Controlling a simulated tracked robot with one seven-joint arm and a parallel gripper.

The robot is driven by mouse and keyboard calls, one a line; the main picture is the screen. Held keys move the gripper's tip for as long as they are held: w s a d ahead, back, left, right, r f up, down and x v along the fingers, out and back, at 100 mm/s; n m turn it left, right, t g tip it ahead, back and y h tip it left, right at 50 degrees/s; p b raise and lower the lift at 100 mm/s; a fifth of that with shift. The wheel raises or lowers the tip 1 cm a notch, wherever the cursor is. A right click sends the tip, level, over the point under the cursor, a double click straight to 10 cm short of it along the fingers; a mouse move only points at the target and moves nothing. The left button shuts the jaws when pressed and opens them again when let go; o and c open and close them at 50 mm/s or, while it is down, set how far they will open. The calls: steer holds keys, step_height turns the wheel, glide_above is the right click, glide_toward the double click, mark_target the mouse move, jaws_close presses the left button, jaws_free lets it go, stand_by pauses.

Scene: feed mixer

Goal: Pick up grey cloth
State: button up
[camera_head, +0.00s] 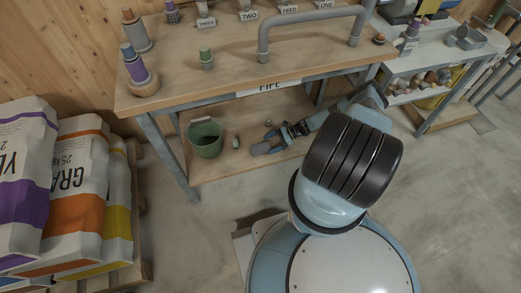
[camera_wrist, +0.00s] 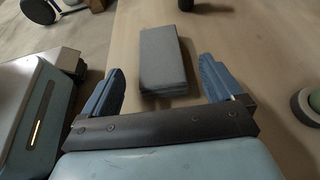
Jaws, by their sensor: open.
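In the wrist view, the grey cloth (camera_wrist: 163,58) is a folded, flat block lying on a pale wooden surface. My gripper (camera_wrist: 160,68) is open, with one blue finger on each side of the cloth's near part. Gaps show between the cloth and both fingers, and nothing is held. In the head view, my arm reaches under the workbench, and my gripper (camera_head: 268,138) is low over the lower shelf (camera_head: 225,168). A grey-blue shape shows there, but I cannot tell cloth from gripper.
A green bucket (camera_head: 205,138) and a small cylinder (camera_head: 235,142) stand left of my gripper on the shelf. The workbench top (camera_head: 200,83) is above, with a steel leg (camera_head: 168,155) at left. A round green-topped object (camera_wrist: 307,103) is at the wrist view's right edge.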

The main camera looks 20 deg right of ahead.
mark_target(263, 147)
steer(key=x, duration=0.5)
steer(key=shift+w+a+r, duration=0.1)
steer(key=shift+r, duration=0.15)
steer(key=c, duration=1)
